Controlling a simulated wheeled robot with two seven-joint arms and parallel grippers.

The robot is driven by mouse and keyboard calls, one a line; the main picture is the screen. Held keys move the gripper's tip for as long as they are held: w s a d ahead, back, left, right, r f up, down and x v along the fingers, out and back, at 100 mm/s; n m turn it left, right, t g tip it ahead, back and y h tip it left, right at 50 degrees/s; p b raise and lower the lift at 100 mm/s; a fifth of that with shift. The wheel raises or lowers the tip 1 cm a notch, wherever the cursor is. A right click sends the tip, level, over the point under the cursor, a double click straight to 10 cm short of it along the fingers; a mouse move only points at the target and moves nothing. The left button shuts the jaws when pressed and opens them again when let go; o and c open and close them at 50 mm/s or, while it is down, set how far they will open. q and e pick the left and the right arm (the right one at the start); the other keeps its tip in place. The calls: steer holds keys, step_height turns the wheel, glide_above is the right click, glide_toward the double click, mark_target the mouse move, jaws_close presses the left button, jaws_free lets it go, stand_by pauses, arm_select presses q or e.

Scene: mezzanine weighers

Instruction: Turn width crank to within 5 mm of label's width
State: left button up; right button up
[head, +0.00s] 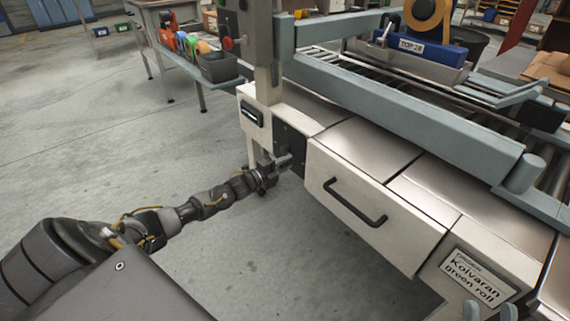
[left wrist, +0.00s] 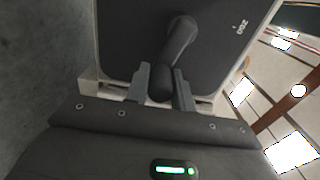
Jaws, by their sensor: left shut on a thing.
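The width crank (left wrist: 178,42) is a dark arm with a rounded end on a dark panel in the left wrist view. My left gripper (left wrist: 161,88) has a finger on each side of the crank's handle end and is shut on it. In the head view my left gripper (head: 284,162) is at the dark panel (head: 292,142) on the machine's side and hides most of the crank. The label (head: 474,281) on the machine front reads "Koivaran green roll". A small display (head: 252,112) sits left of the panel; its reading is too small. My right gripper's fingertips (head: 490,312) show apart at the bottom edge.
A drawer front with a black handle (head: 355,203) is right of the crank panel. A grey rail (head: 400,110) and roller conveyor run above. A post with a control box (head: 246,38) rises behind the panel. The concrete floor (head: 130,150) at left is clear.

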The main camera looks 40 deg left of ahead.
arm_select(q)
steer(key=shift+f, duration=0.2)
steer(key=o, duration=0.9)
steer(key=shift+a, duration=0.1)
steer(key=shift+o, duration=0.2)
steer(key=shift+r, duration=0.1)
steer(key=shift+s+a, duration=0.1)
steer(key=shift+s, duration=0.25)
steer(key=p+v, duration=0.2)
steer(key=v, duration=0.8)
steer(key=shift+p, duration=0.3)
arm_select(e)
steer(key=shift+w+a+f+n+g+h, duration=0.1)
steer(key=shift+a+f+n+g+h, duration=0.1)
steer(key=shift+a+f+g, duration=0.4)
steer(key=shift+w+a+f+n+g+h, duration=0.1)
steer(key=shift+a+f+g+h, duration=0.15)
steer(key=shift+f+g, duration=0.55)
steer(key=shift+w+a+f+n+g+h, duration=0.1)
steer(key=shift+a+f+g+h, duration=0.05)
steer(key=shift+a+f+g, duration=0.55)
steer(key=shift+d+r, duration=0.15)
steer(key=shift+d, duration=0.05)
steer(key=shift+s, duration=0.1)
